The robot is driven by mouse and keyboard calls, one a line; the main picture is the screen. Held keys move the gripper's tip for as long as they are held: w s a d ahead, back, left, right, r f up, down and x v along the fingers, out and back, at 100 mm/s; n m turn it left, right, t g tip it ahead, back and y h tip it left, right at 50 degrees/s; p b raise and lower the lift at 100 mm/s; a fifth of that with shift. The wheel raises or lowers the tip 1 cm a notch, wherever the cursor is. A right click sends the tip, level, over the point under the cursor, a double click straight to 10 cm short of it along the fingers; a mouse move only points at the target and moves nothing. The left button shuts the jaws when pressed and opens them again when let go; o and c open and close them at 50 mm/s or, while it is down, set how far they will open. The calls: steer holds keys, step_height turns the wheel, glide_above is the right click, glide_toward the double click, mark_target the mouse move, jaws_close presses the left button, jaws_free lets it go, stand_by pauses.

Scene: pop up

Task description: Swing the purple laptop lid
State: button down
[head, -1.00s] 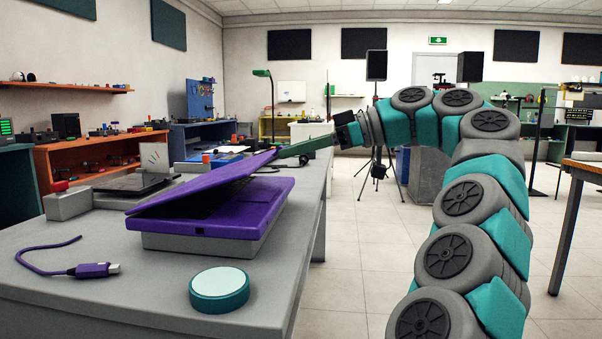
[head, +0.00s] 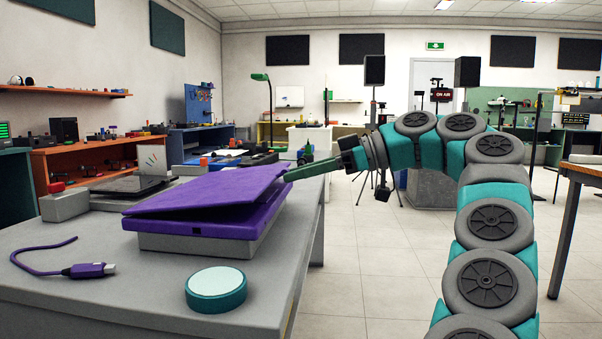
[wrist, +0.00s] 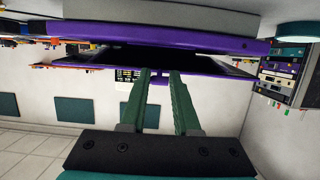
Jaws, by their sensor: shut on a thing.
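The purple laptop has a lid (head: 205,188) tilted low over its purple base (head: 215,222), with a dark wedge-shaped gap between them. The base sits on a grey block (head: 190,245) on the table. My gripper (head: 291,175) reaches in from the right, its green fingers at the lid's right edge. In the wrist view, which looks upside down, the fingers (wrist: 158,73) meet the lid (wrist: 85,58) near its edge, below the laptop base (wrist: 160,35). The gripper is shut on the lid; the exact contact is partly hidden.
The grey table (head: 100,290) holds a teal round button (head: 216,288) in front, a purple cable (head: 90,270) at left, and a grey box with a red knob (head: 62,203) behind it. Open floor (head: 350,250) lies to the right of the table.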

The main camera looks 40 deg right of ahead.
steer(key=shift+s+d+f, duration=0.1)
steer(key=shift+s+f, duration=0.1)
steer(key=shift+f, duration=1.3)
steer(key=c, duration=0.6)
jaws_free()
steer(key=shift+o, duration=0.2)
steer(key=shift+d, duration=0.1)
steer(key=p+v, duration=0.6)
steer(key=v, duration=0.1)
steer(key=shift+s+d+p, duration=0.25)
steer(key=shift+s+p, duration=0.05)
steer(key=shift+p, duration=0.05)
steer(key=shift+r, duration=0.1)
